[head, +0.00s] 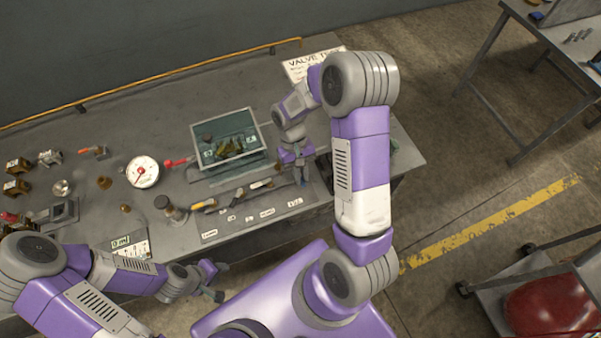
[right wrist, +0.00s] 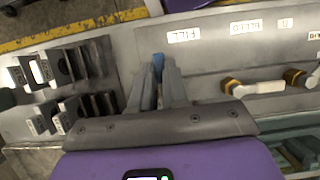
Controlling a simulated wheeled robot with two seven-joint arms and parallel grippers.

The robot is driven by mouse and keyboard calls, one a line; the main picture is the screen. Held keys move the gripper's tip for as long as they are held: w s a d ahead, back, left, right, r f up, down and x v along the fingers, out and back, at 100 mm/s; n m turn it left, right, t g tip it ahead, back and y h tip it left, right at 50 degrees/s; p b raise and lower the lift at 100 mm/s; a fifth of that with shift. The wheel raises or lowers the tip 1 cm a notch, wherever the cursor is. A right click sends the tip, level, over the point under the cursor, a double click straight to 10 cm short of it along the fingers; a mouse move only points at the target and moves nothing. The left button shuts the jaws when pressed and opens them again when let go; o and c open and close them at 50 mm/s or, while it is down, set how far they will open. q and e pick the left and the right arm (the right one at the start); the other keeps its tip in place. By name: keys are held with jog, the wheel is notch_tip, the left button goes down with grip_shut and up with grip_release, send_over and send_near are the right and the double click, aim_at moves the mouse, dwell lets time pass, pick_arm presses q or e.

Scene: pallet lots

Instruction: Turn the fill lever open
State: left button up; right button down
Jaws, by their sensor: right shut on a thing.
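The fill lever shows as a blue tip (right wrist: 158,62) between the fingertips of my right gripper (right wrist: 158,78). The label "FILL" (right wrist: 183,35) is on the panel just beside it. The gripper is shut on this lever, and the fingers hide most of it and its valve body. In the head view my right gripper (head: 303,178) reaches down at the right end of the valve row, above the fill label (head: 295,203). My left gripper (head: 220,281) hangs off the front edge of the bench, apart from everything, with its fingers spread.
Other levers, such as a yellow-ended one (head: 204,204) and a white-handled one (right wrist: 262,88), lie along the panel left of my right gripper. Slotted dark blocks (right wrist: 62,65) sit near the gripper.

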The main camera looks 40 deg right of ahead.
jog(key=c, duration=1.4)
grip_release()
jog(key=v, duration=0.7)
jog(key=shift+w+r+p, duration=0.1)
jog(key=shift+r+p, duration=0.2)
jog(key=shift+p, duration=0.1)
jog(key=shift+f, duration=0.1)
